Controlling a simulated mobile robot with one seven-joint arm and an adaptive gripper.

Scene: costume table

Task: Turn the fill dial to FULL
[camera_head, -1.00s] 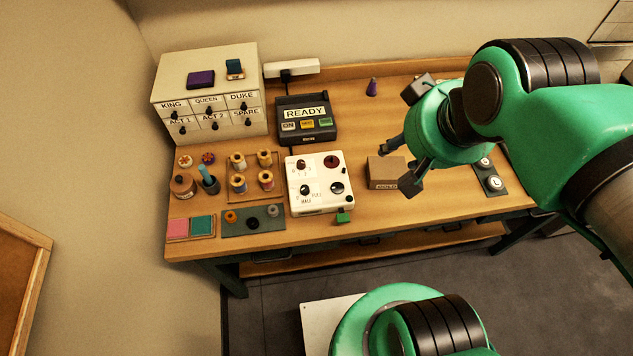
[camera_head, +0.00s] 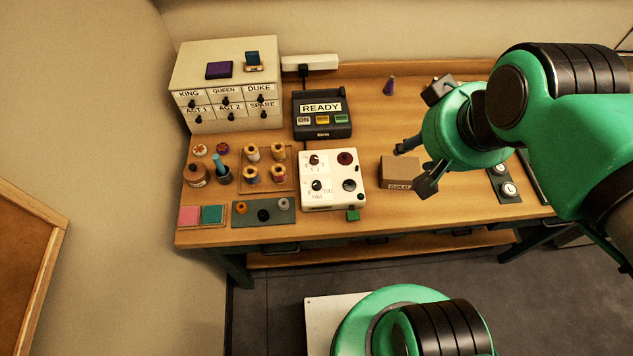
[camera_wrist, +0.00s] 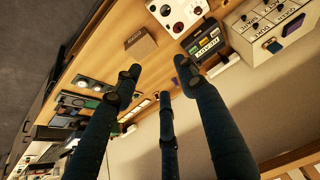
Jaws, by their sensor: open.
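The white control box (camera_head: 334,196) sits near the table's front edge in the head view, with small dials and round dark sockets on its face. Its lower left dial (camera_head: 316,185) has a label around it with "HALF" below and what looks like "FULL" at the right. Which mark it points to is too small to tell. The box also shows at the top of the wrist view (camera_wrist: 178,12). My gripper (camera_head: 416,167) is open and empty, above the table to the right of the box, by a small cardboard box. Its fingers (camera_wrist: 150,85) are spread in the wrist view.
The cardboard box (camera_head: 400,171) stands between my gripper and the control box. A black READY unit (camera_head: 321,117) and a labelled drawer cabinet (camera_head: 228,90) stand behind. Thread spools on a tray (camera_head: 269,187) and a green mat (camera_head: 243,219) lie left. A purple cone (camera_head: 389,87) stands at the back.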

